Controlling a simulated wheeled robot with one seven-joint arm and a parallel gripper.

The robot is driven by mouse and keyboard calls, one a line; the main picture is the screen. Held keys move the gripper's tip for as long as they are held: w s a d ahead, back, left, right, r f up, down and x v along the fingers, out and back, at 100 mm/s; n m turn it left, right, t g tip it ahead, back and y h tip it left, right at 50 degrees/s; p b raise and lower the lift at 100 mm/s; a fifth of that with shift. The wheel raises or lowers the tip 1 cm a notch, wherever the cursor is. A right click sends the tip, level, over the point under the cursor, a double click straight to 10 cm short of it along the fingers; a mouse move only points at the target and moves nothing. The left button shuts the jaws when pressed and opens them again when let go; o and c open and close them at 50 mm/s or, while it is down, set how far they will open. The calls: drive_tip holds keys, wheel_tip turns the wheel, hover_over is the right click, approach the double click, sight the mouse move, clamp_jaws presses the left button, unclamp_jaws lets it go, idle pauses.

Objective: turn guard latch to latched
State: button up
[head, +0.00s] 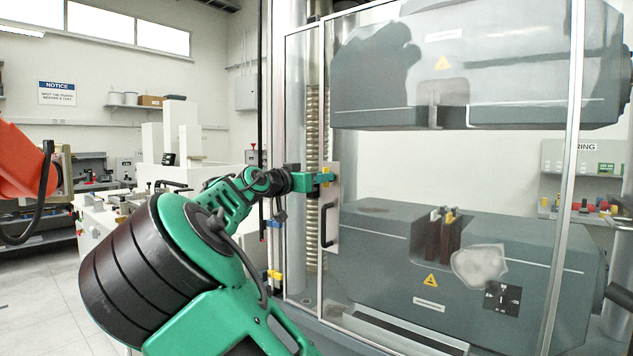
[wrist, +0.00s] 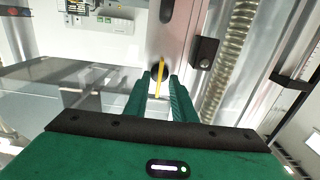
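The guard latch shows in the wrist view as a thin yellow lever (wrist: 161,72) on a dark round hub, mounted on a silver plate (wrist: 181,38). In that view the lever points along the gap between the two green fingers of my gripper (wrist: 160,80). The fingers are apart, one on each side of the lever, with a gap visible on both sides. In the head view my gripper (head: 326,177) is at the latch plate (head: 334,190) on the guard door's left edge. It hides most of the latch there.
The clear guard door (head: 450,170) with a black handle (head: 329,225) stands before the grey testing machine (head: 380,240). A black bracket (wrist: 204,52) sits beside the plate in the wrist view. An orange robot arm (head: 25,165) is at the far left.

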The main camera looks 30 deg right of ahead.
drive_tip(key=shift+d, duration=0.1)
clamp_jaws()
drive_tip(key=shift+n, duration=0.4)
drive_tip(key=n, duration=1.1)
drive_tip(key=w+n, duration=0.1)
drive_tip(key=n, duration=0.5)
drive_tip(key=shift+a+f, duration=0.3)
drive_tip(key=shift+a, duration=0.05)
drive_tip(key=shift+n, duration=0.3)
